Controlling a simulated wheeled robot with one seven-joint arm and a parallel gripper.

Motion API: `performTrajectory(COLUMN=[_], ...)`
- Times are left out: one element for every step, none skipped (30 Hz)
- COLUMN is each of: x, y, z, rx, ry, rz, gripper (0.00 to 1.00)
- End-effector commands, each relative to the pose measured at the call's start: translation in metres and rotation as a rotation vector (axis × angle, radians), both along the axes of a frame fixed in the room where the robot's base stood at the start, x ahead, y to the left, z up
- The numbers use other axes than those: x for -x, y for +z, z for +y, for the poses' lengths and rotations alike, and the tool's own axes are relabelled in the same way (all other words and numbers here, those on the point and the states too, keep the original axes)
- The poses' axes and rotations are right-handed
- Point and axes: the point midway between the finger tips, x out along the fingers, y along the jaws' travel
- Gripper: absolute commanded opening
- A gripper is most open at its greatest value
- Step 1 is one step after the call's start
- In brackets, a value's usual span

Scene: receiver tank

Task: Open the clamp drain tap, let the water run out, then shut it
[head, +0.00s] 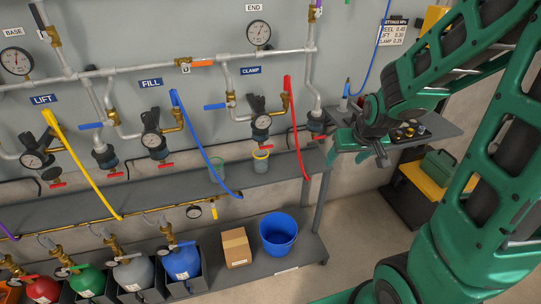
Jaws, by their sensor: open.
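The clamp regulator (260,124) hangs on the wall pipe below the blue CLAMP label (250,70). It has a round gauge and a dark bowl beneath. A small red drain tap (266,147) shows at the bottom of that bowl, just above a cup with a yellow rim (261,164) on the shelf. I cannot tell from here how the tap is turned, and no running water is visible. My gripper (358,154) is open and empty. It is to the right of the tap, apart from it, in front of the small grey side shelf.
A red hose (296,125) hangs just right of the clamp regulator, a blue hose (205,145) to its left. Another red tap (319,137) is nearer my gripper. A greenish cup (216,169) is on the shelf (170,185). A blue bucket (278,233) is below.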

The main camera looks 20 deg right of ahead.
Motion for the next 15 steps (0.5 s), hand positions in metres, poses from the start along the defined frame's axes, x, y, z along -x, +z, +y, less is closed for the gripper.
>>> performTrajectory(x=[-0.016, -0.027, -0.041, -0.051, -0.061, -0.073, -0.082, -0.090, -0.101, -0.108, -0.115, -0.124, -0.130, -0.136, -0.143], y=[-0.011, -0.015, -0.021, -0.025, -0.030, -0.035, -0.039, -0.043, -0.049, -0.052, -0.056, -0.061, -0.064, -0.068, -0.072], z=[0.007, 0.011, 0.018, 0.022, 0.027, 0.034, 0.039, 0.045, 0.052, 0.058, 0.063, 0.070, 0.076, 0.082, 0.089], rx=[0.005, 0.009, 0.012, 0.015, 0.018, 0.020, 0.021, 0.022, 0.023, 0.023, 0.023, 0.025, 0.023, 0.024, 0.023], ry=[0.028, 0.044, 0.065, 0.080, 0.093, 0.113, 0.126, 0.138, 0.152, 0.164, 0.173, 0.185, 0.194, 0.201, 0.210], rz=[-0.029, -0.056, -0.092, -0.119, -0.145, -0.183, -0.209, -0.237, -0.272, -0.301, -0.328, -0.365, -0.392, -0.419, -0.456], gripper=[0.64, 0.64, 0.64, 0.64, 0.64, 0.64, 0.64, 0.64, 0.64, 0.64, 0.64, 0.64, 0.64, 0.64, 0.64])
